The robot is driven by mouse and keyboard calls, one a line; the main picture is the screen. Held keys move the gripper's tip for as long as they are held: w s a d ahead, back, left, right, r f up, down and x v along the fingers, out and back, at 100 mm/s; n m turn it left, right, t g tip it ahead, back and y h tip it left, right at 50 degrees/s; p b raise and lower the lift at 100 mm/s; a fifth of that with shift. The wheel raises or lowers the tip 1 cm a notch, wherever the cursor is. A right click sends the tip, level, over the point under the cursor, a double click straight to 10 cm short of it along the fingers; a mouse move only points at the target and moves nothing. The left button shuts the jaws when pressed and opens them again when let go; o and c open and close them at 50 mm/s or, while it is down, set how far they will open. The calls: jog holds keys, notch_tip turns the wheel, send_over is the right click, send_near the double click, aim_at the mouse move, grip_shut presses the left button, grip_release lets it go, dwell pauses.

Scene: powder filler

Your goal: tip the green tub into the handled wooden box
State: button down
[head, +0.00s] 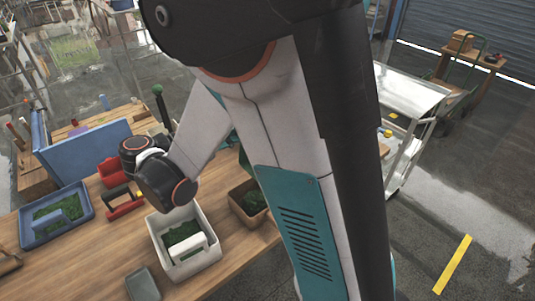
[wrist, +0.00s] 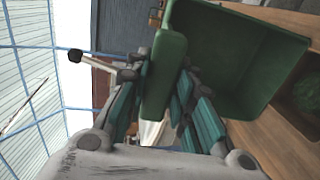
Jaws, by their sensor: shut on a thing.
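The green tub (wrist: 225,62) fills the upper right of the wrist view. My gripper (wrist: 162,95) is shut on an upright green part of it, between the teal finger pads. The tub looks tilted in this view, which is itself rolled; I see no contents in the visible inside. In the head view my arm hides my gripper and most or all of the tub. A brown box (head: 237,208) with green stuff in it stands on the bench, partly behind my arm; its handle cannot be made out. A brown box with green stuff (wrist: 312,92) also shows at the wrist view's right edge.
A white handled box (head: 205,258) and a blue handled tray (head: 32,236), both holding green stuff, stand on the wooden bench (head: 85,270). A red-handled item (head: 124,205), a small grey dish (head: 142,284) and a blue panel (head: 85,152) are nearby.

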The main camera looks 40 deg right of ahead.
notch_tip(320, 180, up, 3)
jog(key=shift+f+p, duration=0.1)
jog(key=shift+p, duration=0.5)
jog(key=shift+f, duration=0.1)
